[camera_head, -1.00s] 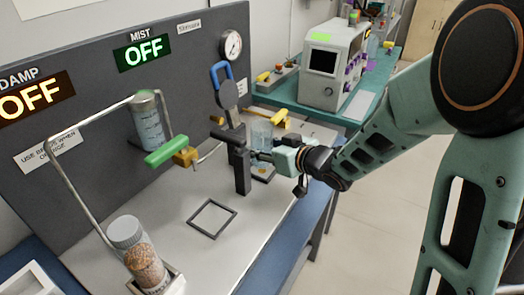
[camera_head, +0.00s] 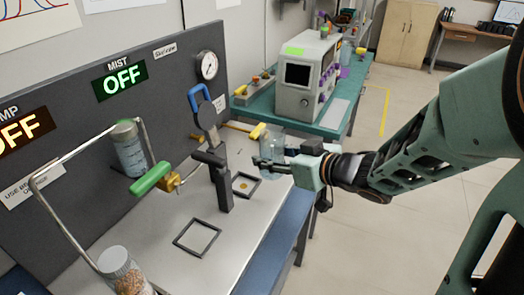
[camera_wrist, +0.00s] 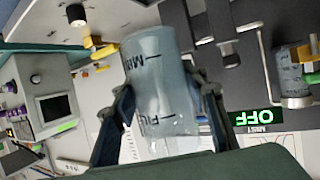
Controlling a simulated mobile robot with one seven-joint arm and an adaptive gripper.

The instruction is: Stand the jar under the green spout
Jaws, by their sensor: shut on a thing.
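The clear jar (camera_head: 271,150) is in my gripper (camera_head: 285,165), above the bench's right edge. In the wrist view the jar (camera_wrist: 160,90) stands between both fingers, with dark marks and lettering on its wall; I cannot tell what is in it. A brass tap (camera_head: 170,181) with a long green lever (camera_head: 151,178) sticks out from the panel at left. A square frame (camera_head: 197,238) on the bench is empty. Another square frame (camera_head: 240,194), with a small yellow spot inside, lies left of the jar and is bare.
A dark post (camera_head: 222,185) with a blue-handled lever (camera_head: 199,98) stands between the jar and the green lever. A bent metal pipe (camera_head: 62,165) and a jar of orange grains (camera_head: 125,272) are at left. A yellow lever (camera_head: 257,131) is behind my jar.

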